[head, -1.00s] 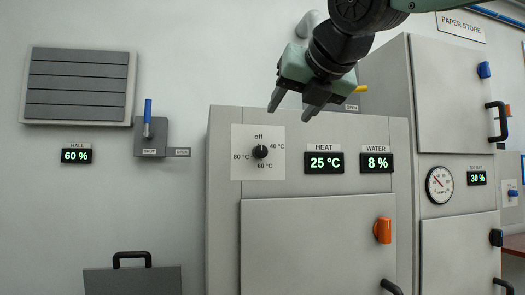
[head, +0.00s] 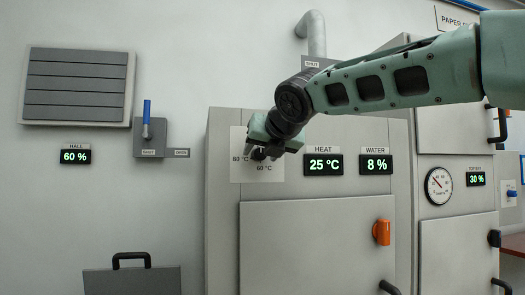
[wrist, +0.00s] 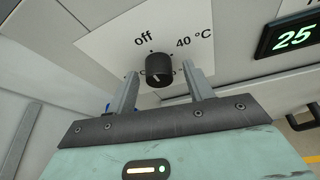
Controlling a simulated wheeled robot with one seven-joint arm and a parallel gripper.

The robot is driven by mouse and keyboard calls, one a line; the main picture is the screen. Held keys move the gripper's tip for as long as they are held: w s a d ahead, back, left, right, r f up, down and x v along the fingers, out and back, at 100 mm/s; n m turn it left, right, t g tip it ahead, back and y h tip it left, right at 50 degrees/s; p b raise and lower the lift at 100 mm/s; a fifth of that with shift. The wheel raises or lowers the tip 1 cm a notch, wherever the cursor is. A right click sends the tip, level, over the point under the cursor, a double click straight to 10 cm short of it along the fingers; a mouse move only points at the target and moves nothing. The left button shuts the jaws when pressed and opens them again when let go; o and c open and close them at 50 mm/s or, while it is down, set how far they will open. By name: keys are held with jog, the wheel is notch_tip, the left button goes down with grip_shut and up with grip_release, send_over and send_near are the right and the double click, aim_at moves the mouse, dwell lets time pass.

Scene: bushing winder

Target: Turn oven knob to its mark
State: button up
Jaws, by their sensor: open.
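The oven knob (wrist: 159,76) is a round black dial on a white plate (wrist: 105,42) marked off, 40 °C, 60 °C and 80 °C. A short pale line shows on its face, toward the lower left in the wrist view. My gripper (wrist: 160,70) is open, with one finger on each side of the knob; I cannot tell whether they touch it. In the head view my gripper (head: 262,152) covers most of the knob and the upper part of the plate (head: 240,174). The lower marks are partly hidden in the wrist view.
The HEAT display (head: 324,161) reads 25 °C and the WATER display (head: 376,161) reads 8 %, both right of the plate. Below is the oven door (head: 310,245) with an orange latch (head: 382,231). A blue-handled lever (head: 147,118) is on the wall at left.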

jog(key=c, duration=1)
